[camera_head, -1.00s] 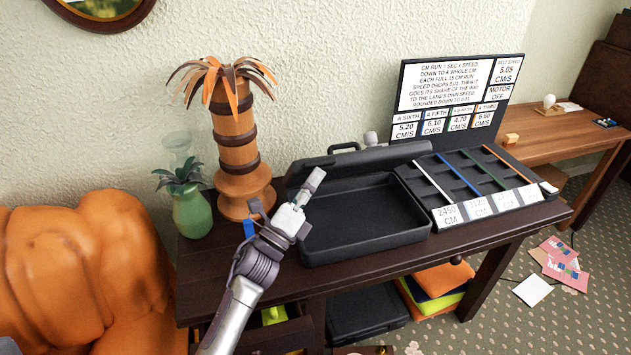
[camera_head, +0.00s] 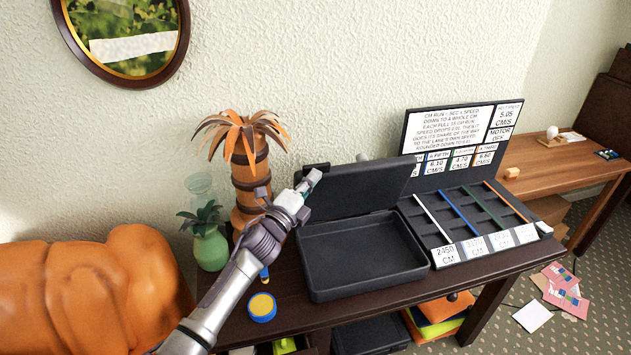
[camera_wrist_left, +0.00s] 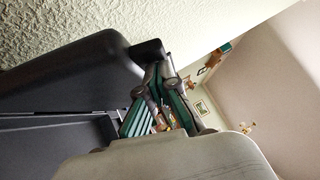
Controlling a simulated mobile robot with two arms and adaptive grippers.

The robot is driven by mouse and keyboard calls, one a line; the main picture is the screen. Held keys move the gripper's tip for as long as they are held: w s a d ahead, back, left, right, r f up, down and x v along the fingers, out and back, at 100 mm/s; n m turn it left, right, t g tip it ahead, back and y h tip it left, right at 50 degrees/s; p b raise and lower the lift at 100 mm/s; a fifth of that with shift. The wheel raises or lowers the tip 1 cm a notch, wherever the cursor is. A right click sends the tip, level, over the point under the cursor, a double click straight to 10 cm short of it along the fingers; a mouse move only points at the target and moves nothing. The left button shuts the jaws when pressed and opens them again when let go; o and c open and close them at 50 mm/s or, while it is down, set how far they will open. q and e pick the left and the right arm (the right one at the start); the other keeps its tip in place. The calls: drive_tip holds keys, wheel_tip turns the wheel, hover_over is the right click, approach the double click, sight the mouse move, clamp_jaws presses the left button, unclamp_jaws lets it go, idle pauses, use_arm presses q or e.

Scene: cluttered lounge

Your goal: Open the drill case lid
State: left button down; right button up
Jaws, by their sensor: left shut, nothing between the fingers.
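The black drill case (camera_head: 362,258) sits on the dark wooden table, and its shallow tray is empty. Its lid (camera_head: 365,188) stands raised at the back, with its dark inner face showing. My left gripper (camera_head: 311,180) is shut and empty at the lid's left end. In the left wrist view the gripper (camera_wrist_left: 158,72) has its fingertips close to the corner of the black lid (camera_wrist_left: 85,68); whether they touch cannot be told. My right gripper is not in view.
A palm-shaped wooden ornament (camera_head: 250,180) and a green vase (camera_head: 209,247) stand left of the case. A round blue and yellow object (camera_head: 262,307) lies in front. A board with coloured lanes (camera_head: 478,215) adjoins the case on the right. An orange chair (camera_head: 90,290) is at left.

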use_arm(q)
drive_tip(key=shift+w+a+r+n+g+y+p, duration=0.1)
drive_tip(key=shift+w+a+r+n+p, duration=0.15)
drive_tip(key=shift+w, duration=0.2)
drive_tip(key=shift+w+a+r+n+g+y+p, duration=0.1)
drive_tip(key=shift+w+n+p, duration=0.05)
drive_tip(key=shift+w+p, duration=0.25)
drive_tip(key=shift+w+a+r+n+g+y+p, duration=0.1)
drive_tip(key=shift+w+n+p, duration=0.15)
drive_tip(key=shift+w, duration=0.25)
drive_tip(key=shift+f, duration=0.1)
